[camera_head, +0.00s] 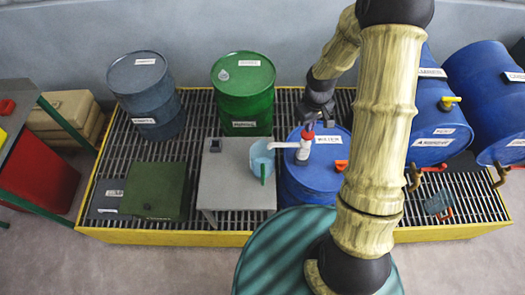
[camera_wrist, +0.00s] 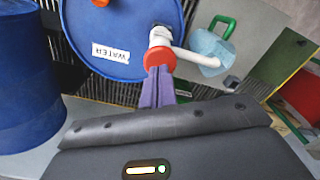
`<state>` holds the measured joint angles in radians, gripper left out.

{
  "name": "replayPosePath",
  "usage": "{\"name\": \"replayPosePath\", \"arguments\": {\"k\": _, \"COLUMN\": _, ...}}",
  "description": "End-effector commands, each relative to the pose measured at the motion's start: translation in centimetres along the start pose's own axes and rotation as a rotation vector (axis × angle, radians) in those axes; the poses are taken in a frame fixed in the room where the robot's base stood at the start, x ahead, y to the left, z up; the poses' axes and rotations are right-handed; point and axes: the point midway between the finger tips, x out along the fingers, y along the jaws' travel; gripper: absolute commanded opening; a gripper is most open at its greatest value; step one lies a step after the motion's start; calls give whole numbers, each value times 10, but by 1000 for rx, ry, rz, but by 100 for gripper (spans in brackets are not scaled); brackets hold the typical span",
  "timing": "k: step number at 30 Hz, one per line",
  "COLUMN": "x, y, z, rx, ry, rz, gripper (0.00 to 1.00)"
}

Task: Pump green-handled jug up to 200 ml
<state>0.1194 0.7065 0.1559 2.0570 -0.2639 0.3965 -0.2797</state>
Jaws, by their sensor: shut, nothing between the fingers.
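The light blue jug (camera_head: 261,152) with a green handle (camera_head: 263,174) stands on a grey stand, under the end of the white pump spout (camera_head: 287,145). It also shows in the wrist view (camera_wrist: 207,50). The spout comes from a white pump with a red top (camera_wrist: 159,57) on the blue drum (camera_head: 318,179) labelled WATER. My gripper (camera_wrist: 158,72) is shut, with its purple fingertips at the red pump top; it is over the pump in the head view (camera_head: 308,130). The liquid level in the jug cannot be read.
The grey stand (camera_head: 232,178) is left of the water drum. A green drum (camera_head: 243,95) and a dark blue drum (camera_head: 147,90) stand behind on the grating. Blue drums with taps (camera_head: 440,135) lie at the right. A green box (camera_head: 155,190) is at the left.

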Motion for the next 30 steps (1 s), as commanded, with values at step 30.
{"name": "replayPosePath", "arguments": {"k": 30, "x": 30, "y": 0, "z": 0, "rx": 0, "ry": 0, "rz": 0, "gripper": 0}}
